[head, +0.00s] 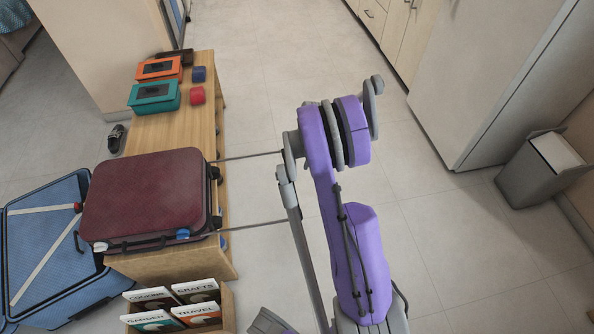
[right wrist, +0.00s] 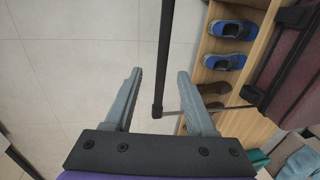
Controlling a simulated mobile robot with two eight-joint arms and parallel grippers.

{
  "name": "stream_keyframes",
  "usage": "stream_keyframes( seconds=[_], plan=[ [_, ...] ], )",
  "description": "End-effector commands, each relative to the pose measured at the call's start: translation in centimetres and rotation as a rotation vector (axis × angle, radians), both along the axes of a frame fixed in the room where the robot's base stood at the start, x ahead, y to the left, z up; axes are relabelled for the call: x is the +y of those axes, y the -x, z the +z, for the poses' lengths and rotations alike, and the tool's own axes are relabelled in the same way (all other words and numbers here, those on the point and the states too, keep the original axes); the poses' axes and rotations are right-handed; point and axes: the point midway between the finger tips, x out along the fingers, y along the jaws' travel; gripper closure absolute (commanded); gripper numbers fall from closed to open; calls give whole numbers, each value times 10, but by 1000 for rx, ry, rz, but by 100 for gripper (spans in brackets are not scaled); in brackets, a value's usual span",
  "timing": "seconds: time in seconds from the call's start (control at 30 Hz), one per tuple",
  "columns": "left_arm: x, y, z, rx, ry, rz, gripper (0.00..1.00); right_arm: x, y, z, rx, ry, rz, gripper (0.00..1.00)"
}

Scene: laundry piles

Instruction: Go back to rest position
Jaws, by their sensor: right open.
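My right gripper (right wrist: 160,72) is open in the right wrist view, its two grey fingers apart and pointing up the picture. The dark bar of the suitcase handle (right wrist: 163,50) shows between the fingers; I cannot tell how far below them it is. Nothing is gripped. In the head view my purple right arm reaches over the floor right of the bench, and I cannot make out its fingers. The dark red suitcase (head: 150,195) lies on the bench, with its two handle rods (head: 250,156) drawn out towards my arm. My left gripper is not in view.
The wooden bench (head: 195,125) also holds orange (head: 158,68) and teal (head: 153,95) boxes. A book box (head: 228,305) is at the front, an open blue suitcase (head: 45,245) on the left. A bin (head: 520,175) stands right. Floor right of my arm is clear.

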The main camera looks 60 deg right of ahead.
Motion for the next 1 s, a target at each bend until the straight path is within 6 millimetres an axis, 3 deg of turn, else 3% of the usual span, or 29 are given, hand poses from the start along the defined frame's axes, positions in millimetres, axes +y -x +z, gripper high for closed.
stream_keyframes(
  seconds=[0.2,0.83,0.93,1.0],
  plan=[
    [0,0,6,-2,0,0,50,-2,3,19,0,0,1,44],
    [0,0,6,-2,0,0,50,-2,2,20,1,1,2,44],
    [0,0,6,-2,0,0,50,10,-4,26,1,9,22,44],
    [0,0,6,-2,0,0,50,31,-14,36,1,25,56,44]
  ],
)
